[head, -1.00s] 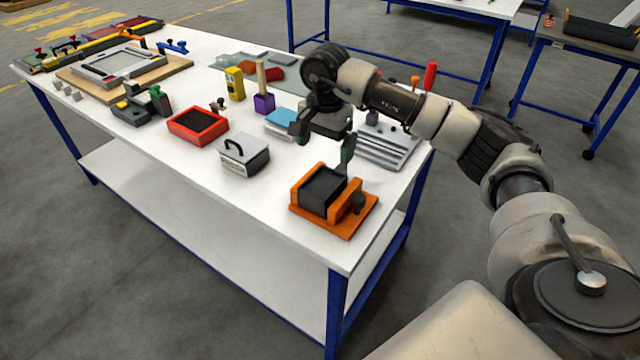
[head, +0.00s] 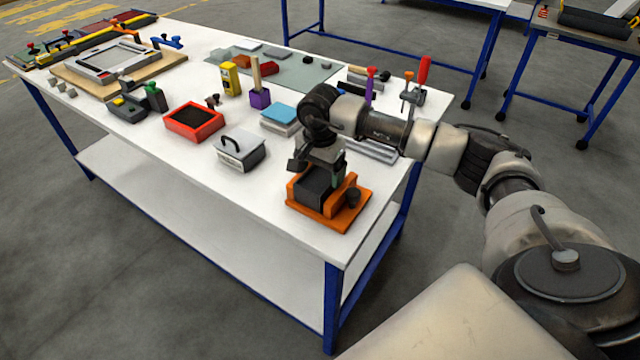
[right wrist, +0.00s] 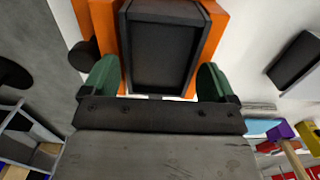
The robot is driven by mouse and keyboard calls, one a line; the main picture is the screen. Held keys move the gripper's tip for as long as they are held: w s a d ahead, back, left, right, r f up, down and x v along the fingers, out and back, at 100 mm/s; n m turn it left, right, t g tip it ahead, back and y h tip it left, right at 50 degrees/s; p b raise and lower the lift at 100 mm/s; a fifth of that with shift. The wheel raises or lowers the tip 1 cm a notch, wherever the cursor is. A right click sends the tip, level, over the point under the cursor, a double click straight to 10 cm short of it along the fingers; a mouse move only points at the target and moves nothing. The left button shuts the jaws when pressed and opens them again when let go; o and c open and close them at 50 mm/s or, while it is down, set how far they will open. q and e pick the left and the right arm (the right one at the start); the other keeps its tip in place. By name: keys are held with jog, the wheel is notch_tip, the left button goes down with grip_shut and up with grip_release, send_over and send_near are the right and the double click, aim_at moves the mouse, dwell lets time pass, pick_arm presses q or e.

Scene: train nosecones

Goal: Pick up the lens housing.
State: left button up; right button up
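The lens housing appears to be the black open-topped box (head: 314,186) seated in an orange cradle (head: 330,217) at the near right corner of the white table. My right gripper (head: 318,165) is just above the far side of the box. In the right wrist view the black box (right wrist: 160,50) lies between the two green fingertips of my right gripper (right wrist: 156,82), which are spread apart near its two sides. I cannot tell whether they touch it. My left gripper is in neither view.
A grey box with a black handle (head: 241,151) and a red tray (head: 194,122) stand left of the cradle. A blue-topped block (head: 279,116) is behind. A dark knob (head: 353,196) sits on the cradle. The table front between them is clear.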

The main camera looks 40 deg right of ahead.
jog(key=c, duration=0.8)
jog(key=shift+o, duration=0.2)
jog(key=shift+r, duration=0.1)
